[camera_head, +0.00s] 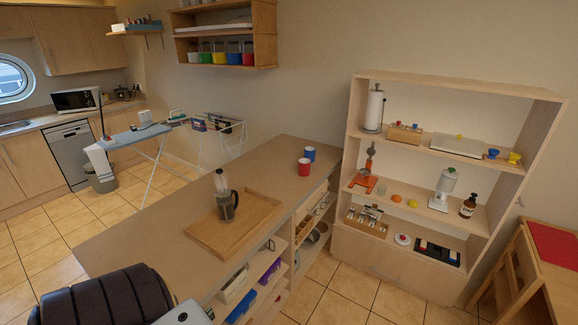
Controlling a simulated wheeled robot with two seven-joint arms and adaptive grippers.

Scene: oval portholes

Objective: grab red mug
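The red mug (304,167) stands upright on the brown counter (285,152), near its far right end. A blue mug (309,153) stands just behind it and slightly to its right. Neither of my grippers shows in the head view, so I cannot see whether they are open or shut.
A tall shelf unit (354,140) with kitchen items stands to the right. An ironing board (127,137) is at the left. Tiled floor (335,287) shows between counter and shelf.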

